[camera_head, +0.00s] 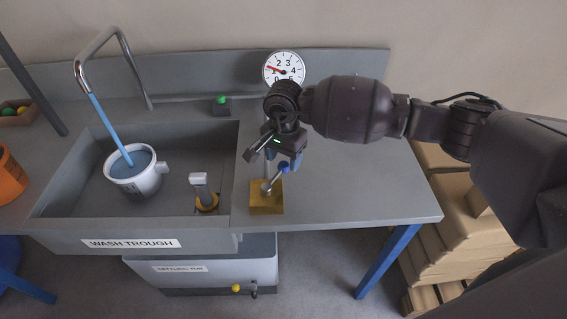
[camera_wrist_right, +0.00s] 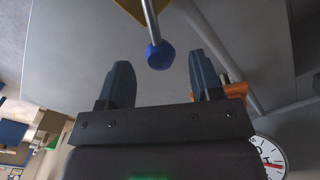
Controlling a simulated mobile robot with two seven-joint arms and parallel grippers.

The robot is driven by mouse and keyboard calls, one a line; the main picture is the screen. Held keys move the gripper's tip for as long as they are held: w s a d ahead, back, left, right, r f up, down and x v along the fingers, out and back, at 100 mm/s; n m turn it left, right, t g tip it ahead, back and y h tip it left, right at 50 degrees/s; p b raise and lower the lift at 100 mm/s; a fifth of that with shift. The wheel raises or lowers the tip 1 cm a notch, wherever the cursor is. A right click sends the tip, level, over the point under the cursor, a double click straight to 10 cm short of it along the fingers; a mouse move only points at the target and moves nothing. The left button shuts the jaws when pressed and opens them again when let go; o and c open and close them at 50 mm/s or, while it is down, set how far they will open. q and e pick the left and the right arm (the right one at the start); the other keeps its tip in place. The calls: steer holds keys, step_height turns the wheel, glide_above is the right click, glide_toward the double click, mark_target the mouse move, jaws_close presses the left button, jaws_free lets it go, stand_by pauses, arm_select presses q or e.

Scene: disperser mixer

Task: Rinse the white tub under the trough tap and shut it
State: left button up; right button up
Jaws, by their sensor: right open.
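The white tub (camera_head: 137,183) stands upright in the left part of the wash trough (camera_head: 107,243), its handle pointing right. A blue stream runs from the bent tap spout (camera_head: 82,72) into it, and blue water shows inside. A lever with a blue knob (camera_head: 284,167) rises from a yellow block (camera_head: 266,198) on the counter right of the trough. My right gripper (camera_head: 286,158) is above the lever, open. In the right wrist view the blue knob (camera_wrist_right: 160,55) lies between and slightly beyond the fingertips, with no contact visible. My left gripper is out of view.
A dial (camera_head: 284,69) and a green button (camera_head: 221,102) are behind. An orange container (camera_head: 8,177) is at far left. The counter right of the yellow block is clear.

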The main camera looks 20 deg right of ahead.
steer(key=shift+f, duration=1.25)
jaws_close()
